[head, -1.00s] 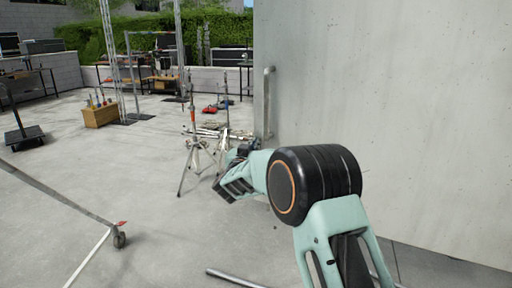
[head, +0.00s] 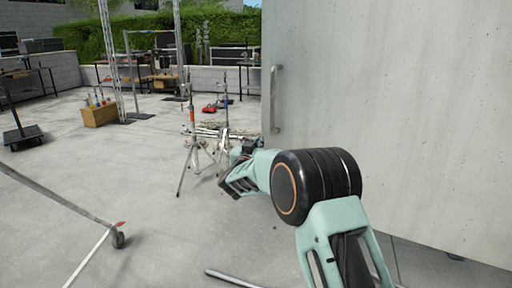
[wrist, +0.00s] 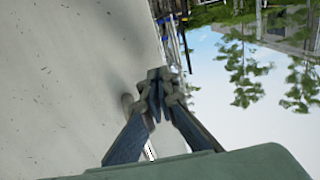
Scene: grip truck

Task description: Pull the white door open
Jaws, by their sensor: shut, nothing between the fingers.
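The white door (head: 400,110) is a large flat panel filling the right of the head view. It also fills the left of the wrist view (wrist: 70,70). Its vertical grey handle (head: 276,98) is near its left edge. In the wrist view my gripper (wrist: 158,78) is shut and empty, its fingertips together by the door's edge. A rounded grey piece (wrist: 127,104), likely part of the handle, shows just left of the fingers; I cannot tell whether they touch it. In the head view my arm reaches toward the door's lower left edge, below the handle.
Light stands (head: 194,140) stand left of my arm. A wooden crate (head: 100,115) and a cart (head: 22,135) are farther left. A wheeled leg (head: 118,240) and a metal tube (head: 232,277) are on the floor in front. Open concrete floor lies between.

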